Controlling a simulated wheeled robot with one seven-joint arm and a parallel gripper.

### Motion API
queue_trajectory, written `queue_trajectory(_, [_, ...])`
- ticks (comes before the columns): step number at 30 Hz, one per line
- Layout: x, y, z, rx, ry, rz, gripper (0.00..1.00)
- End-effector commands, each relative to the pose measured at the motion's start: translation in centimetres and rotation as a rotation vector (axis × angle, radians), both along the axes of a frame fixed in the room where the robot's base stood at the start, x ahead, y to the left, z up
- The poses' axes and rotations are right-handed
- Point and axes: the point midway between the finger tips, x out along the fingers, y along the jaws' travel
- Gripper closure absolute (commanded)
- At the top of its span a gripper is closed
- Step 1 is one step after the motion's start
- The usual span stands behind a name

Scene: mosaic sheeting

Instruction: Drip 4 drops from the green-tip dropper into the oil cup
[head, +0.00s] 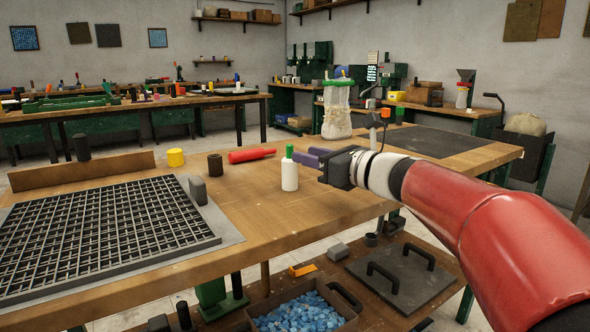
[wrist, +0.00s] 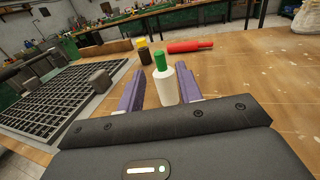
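The green-tip dropper (head: 290,175) is a white bottle with a green cap, upright on the wooden table. In the wrist view the dropper (wrist: 164,85) shows between the two purple fingers. My gripper (head: 305,158) is open and low over the table at the dropper's right in the head view. In the wrist view my gripper (wrist: 160,92) shows a gap at the left of the bottle; contact on the right is unclear. A dark brown cup (head: 215,165) and a yellow cup (head: 176,157) stand left of the dropper; I cannot tell which is the oil cup.
A red cylinder (head: 251,155) lies behind the dropper. A black grid (head: 100,235) with a dark grey block (head: 198,190) at its edge fills the table's left. The table front beside the dropper is clear.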

Motion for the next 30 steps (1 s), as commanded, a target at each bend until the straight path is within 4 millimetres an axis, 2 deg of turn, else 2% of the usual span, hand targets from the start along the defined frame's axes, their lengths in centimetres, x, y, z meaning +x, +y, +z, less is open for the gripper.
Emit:
queue_trajectory(14, [3.9, 4.3, 0.0, 0.004, 0.003, -0.001, 0.65])
queue_trajectory(21, [4.2, 4.6, -0.2, 0.005, 0.002, -0.004, 0.65])
queue_trajectory(22, [4.2, 4.6, -0.2, 0.005, 0.002, -0.004, 0.66])
queue_trajectory(30, [4.2, 4.6, -0.2, 0.005, 0.003, -0.004, 1.00])
